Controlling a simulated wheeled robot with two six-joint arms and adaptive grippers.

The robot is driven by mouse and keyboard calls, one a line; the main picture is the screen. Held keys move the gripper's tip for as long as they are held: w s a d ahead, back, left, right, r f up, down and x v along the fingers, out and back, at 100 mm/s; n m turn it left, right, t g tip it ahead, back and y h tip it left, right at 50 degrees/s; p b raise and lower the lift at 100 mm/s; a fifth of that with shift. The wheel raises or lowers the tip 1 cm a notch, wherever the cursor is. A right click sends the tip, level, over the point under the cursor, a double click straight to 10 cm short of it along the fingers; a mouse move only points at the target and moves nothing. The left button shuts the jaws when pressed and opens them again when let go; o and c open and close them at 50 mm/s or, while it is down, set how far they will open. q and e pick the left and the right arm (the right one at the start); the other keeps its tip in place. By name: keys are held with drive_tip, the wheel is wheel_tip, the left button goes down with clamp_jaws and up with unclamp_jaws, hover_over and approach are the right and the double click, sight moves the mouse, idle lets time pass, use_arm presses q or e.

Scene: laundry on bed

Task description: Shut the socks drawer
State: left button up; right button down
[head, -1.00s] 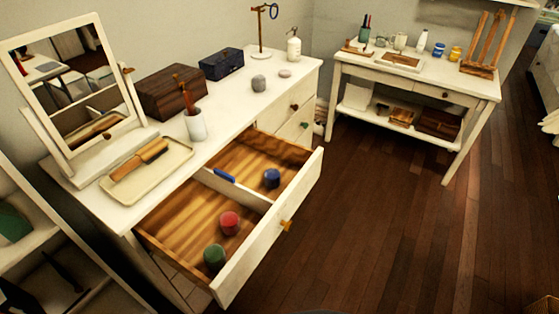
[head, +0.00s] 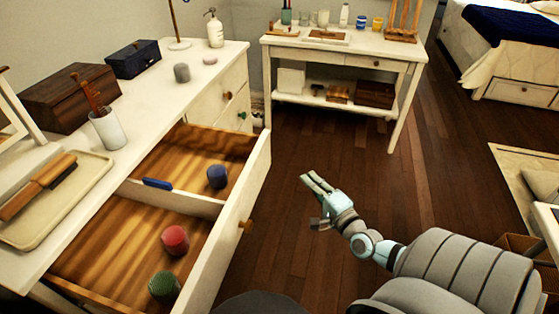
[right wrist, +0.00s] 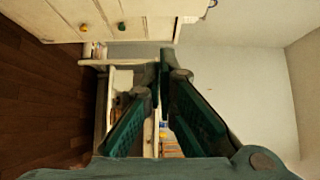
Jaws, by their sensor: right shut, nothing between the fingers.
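The socks drawer (head: 232,218) stands pulled out from the white dresser in the head view. Its front has a small brass-coloured knob (head: 245,226). A divider (head: 175,198) splits it; a dark blue roll (head: 217,176) lies in the far part, a red roll (head: 175,240) and a green roll (head: 164,287) in the near part. My right gripper (head: 310,185) is shut and empty, over the floor to the right of the drawer front and apart from it. It also shows in the right wrist view (right wrist: 165,75). My left gripper is out of view.
The dresser top (head: 150,110) holds a tray (head: 85,205), a cup, boxes and a bottle. A white side table (head: 335,50) stands at the back, a bed at the far right. Dark floor is free between the drawer and my right arm.

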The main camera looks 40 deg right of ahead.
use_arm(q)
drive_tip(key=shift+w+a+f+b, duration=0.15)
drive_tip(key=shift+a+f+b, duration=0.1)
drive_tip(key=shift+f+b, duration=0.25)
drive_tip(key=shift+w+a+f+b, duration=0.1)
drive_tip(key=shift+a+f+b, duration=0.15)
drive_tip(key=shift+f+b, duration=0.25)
use_arm(e)
drive_tip(key=w, duration=1.2)
drive_tip(key=shift+w+a, duration=0.3)
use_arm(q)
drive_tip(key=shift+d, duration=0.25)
use_arm(e)
drive_tip(key=shift+r, duration=0.1)
